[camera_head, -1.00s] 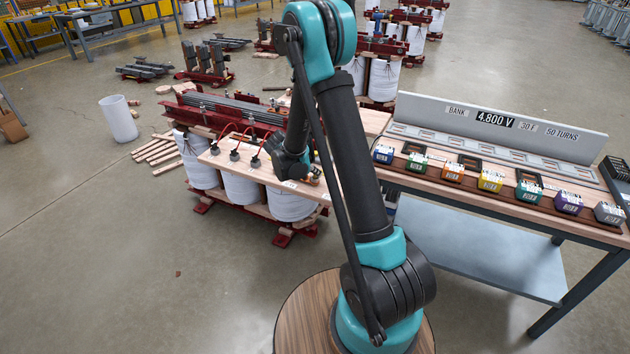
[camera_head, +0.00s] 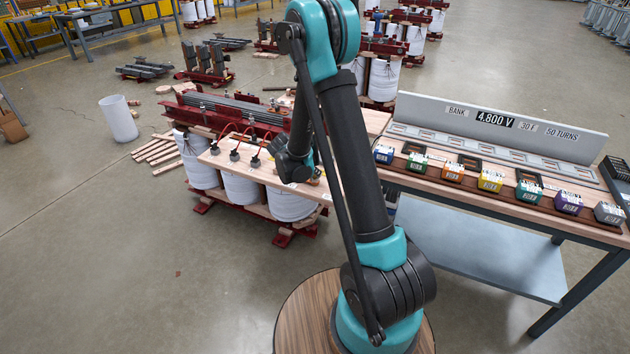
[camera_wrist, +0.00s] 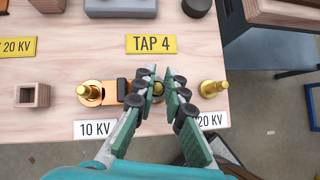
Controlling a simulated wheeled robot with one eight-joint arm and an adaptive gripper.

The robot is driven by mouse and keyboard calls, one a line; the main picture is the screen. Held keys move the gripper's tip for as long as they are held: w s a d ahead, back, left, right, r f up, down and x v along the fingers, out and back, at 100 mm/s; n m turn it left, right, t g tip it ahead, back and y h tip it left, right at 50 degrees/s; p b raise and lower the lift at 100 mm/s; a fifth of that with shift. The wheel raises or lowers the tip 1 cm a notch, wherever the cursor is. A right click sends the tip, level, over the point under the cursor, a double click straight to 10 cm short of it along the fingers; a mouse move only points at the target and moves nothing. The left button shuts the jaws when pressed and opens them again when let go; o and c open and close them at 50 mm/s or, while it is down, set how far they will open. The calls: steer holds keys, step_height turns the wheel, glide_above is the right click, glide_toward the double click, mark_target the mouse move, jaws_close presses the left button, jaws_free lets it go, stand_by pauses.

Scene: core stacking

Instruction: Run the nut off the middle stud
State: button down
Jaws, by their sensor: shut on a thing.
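In the wrist view, three brass studs stand in a row on a pale wooden board (camera_wrist: 65,65). The left stud (camera_wrist: 90,92) and the right stud (camera_wrist: 213,88) are in the open. The middle stud (camera_wrist: 159,88) is between my fingers, with a bit of brass showing. My gripper (camera_wrist: 159,90) is shut around the nut there, which the fingers mostly hide. An orange link (camera_wrist: 122,90) runs from the left stud toward the middle one, its right end hidden by my fingers. In the head view my wrist is over the board's right end (camera_head: 318,190).
Yellow TAP 4 (camera_wrist: 152,43) and white 10 KV (camera_wrist: 95,129) labels lie on the board. A small square wooden holder (camera_wrist: 32,95) stands at left. In the head view, a bench (camera_head: 450,195) with several coloured blocks stands at right; open floor lies in front.

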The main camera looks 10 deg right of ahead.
steer(key=n+y, duration=0.1)
steer(key=n+t, duration=0.1)
steer(key=n, duration=0.1)
steer(key=shift+s+a+t+y, duration=0.1)
steer(key=shift+t+y, duration=0.2)
steer(key=shift+y, duration=0.1)
steer(key=shift+n, duration=0.3)
steer(key=shift+n+t+y, duration=0.3)
steer(key=shift+n+y, duration=0.2)
steer(key=shift+n, duration=0.3)
steer(key=shift+n+t+y, duration=0.3)
steer(key=shift+n+y, duration=0.7)
steer(key=shift+n, duration=0.4)
steer(key=c, duration=1.5)
jaws_free()
steer(key=shift+m, duration=0.3)
